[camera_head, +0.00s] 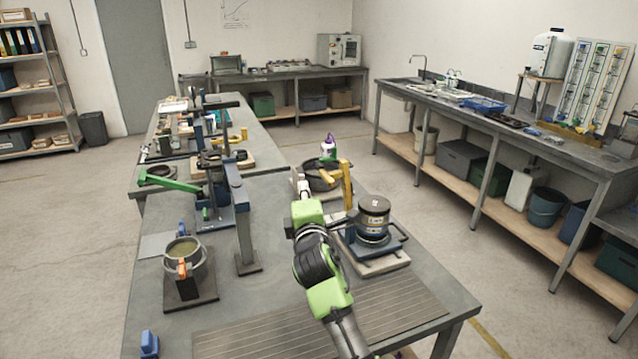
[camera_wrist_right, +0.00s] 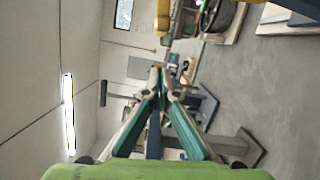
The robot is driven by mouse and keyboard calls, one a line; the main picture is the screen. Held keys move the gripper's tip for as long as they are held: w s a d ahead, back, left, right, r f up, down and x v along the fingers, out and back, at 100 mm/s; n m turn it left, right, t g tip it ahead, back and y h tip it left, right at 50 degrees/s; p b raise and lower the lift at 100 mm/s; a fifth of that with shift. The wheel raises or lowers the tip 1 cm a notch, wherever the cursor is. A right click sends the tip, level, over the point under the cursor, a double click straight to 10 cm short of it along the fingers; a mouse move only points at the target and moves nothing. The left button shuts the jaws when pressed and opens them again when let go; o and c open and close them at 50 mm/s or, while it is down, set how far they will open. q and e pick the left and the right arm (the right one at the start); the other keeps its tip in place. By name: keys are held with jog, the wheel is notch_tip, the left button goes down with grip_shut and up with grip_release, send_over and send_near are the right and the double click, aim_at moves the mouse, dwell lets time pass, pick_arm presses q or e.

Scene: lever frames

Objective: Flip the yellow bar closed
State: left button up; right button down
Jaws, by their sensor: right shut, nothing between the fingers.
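The yellow bar (camera_head: 346,185) stands raised at the far right part of the near table, beside a dark round pot-like fixture (camera_head: 319,182). In the right wrist view the yellow bar (camera_wrist_right: 163,17) shows at the top edge, partly cut off. My right gripper (camera_head: 301,180) is just left of the fixture, apart from the bar as far as I can tell. In the wrist view its fingertips (camera_wrist_right: 161,76) meet, with nothing between them. My left gripper is not in view.
A black canister on a blue-handled base (camera_head: 373,222) stands right of my right arm. A grey post (camera_head: 241,217) and a pot with an orange clip (camera_head: 185,260) stand to the left. A green lever (camera_head: 170,181) sticks out further back. A ribbed mat (camera_head: 320,325) lies in front.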

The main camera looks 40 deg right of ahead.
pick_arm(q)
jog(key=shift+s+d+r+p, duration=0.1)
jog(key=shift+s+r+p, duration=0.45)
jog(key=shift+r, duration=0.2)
pick_arm(e)
jog(key=d, duration=0.2)
jog(key=s+d, duration=0.1)
jog(key=shift+s+d+r, duration=0.1)
jog(key=shift+d+r, duration=0.15)
jog(key=shift+d, duration=0.1)
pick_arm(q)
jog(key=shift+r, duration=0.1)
pick_arm(e)
jog(key=shift+r, duration=0.1)
